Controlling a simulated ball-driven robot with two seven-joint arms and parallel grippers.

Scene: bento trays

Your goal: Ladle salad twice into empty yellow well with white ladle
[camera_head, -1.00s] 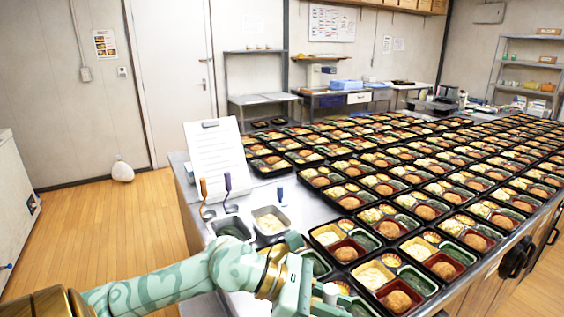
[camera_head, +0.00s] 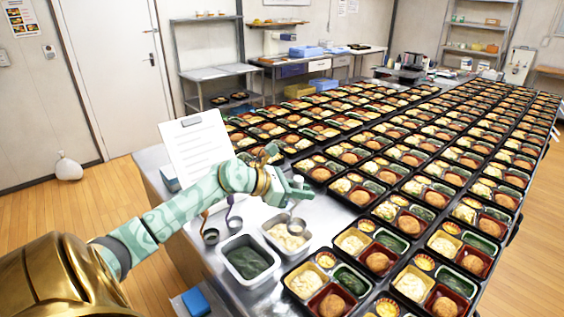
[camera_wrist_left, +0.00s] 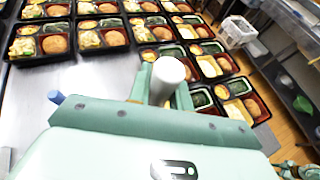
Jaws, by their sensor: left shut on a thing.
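My left gripper (camera_head: 290,188) is shut on the white ladle (camera_head: 299,182), whose round handle end also shows between the fingers in the left wrist view (camera_wrist_left: 168,72). The ladle's metal bowl (camera_head: 296,226) hangs at the salad pan (camera_head: 268,232), a grey container with pale salad (camera_head: 286,240). I cannot tell whether the bowl touches the salad or is filled. The nearest bento trays (camera_head: 338,262) stand just right of the pan, with yellow wells and red wells. I cannot tell which yellow well is empty.
A second pan (camera_head: 226,262) with dark greens stands left of the salad pan. Ladles with purple (camera_head: 231,200) and orange (camera_head: 204,216) handles stand behind it. A white clipboard (camera_head: 196,145) stands at the back left. Rows of filled trays cover the table's right side.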

